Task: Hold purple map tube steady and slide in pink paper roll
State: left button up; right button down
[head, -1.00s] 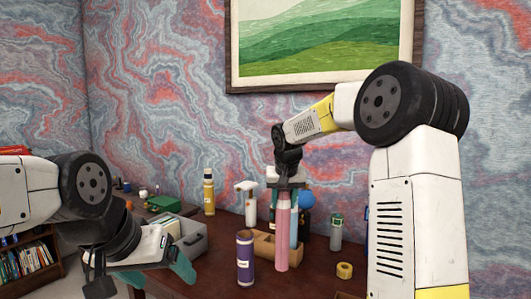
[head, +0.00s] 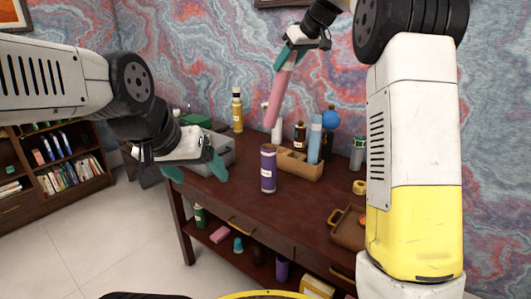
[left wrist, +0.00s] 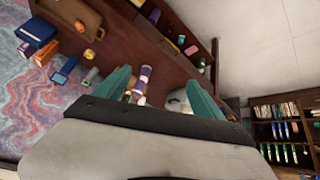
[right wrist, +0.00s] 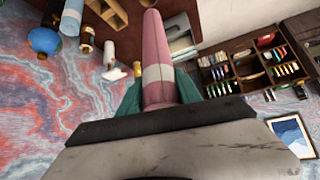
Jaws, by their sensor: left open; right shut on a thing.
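The purple map tube (head: 268,170) stands upright on the desk near its front, with a pale label on its side. The pink paper roll (head: 275,100) is held tilted in the air above the desk by my right gripper (head: 292,58), which is shut on its upper end. The roll also fills the middle of the right wrist view (right wrist: 156,50). My left gripper (head: 190,172) is open and empty, left of the tube and apart from it. In the left wrist view, the purple tube (left wrist: 141,80) shows between the teal fingers, some way beyond them.
A wooden organizer (head: 300,165) holding a blue roll (head: 314,138) stands behind and right of the tube. A grey bin (head: 222,152) and a yellow bottle (head: 237,110) are to the left. A yellow tape roll (head: 359,187) and brown tray (head: 350,228) lie right.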

pick_arm(q)
jog(key=w+d+f+m+t, duration=0.1)
jog(key=w+d+f+t, duration=0.15)
jog(key=w, duration=0.65)
jog(key=w+d+f+m+t+h, duration=0.1)
jog(key=w+f, duration=0.2)
jog(key=w, duration=0.7)
jog(key=w+d+f+m+t, duration=0.1)
jog(key=w+d+f+m, duration=0.15)
jog(key=w, duration=0.65)
jog(key=t+h, duration=0.2)
send_near(271, 161)
notch_tip(271, 161, up, 3)
jog(key=w+a, duration=0.1)
jog(key=a, duration=0.2)
notch_tip(271, 161, down, 10)
jog(key=w+d+n+t, duration=0.2)
jog(key=d+t, duration=0.1)
jog(key=t, duration=0.1)
jog(key=x, duration=1.1)
jog(key=shift+w+d+r, duration=0.15)
jog(key=shift+w+r, duration=0.15)
jog(key=c, duration=1.5)
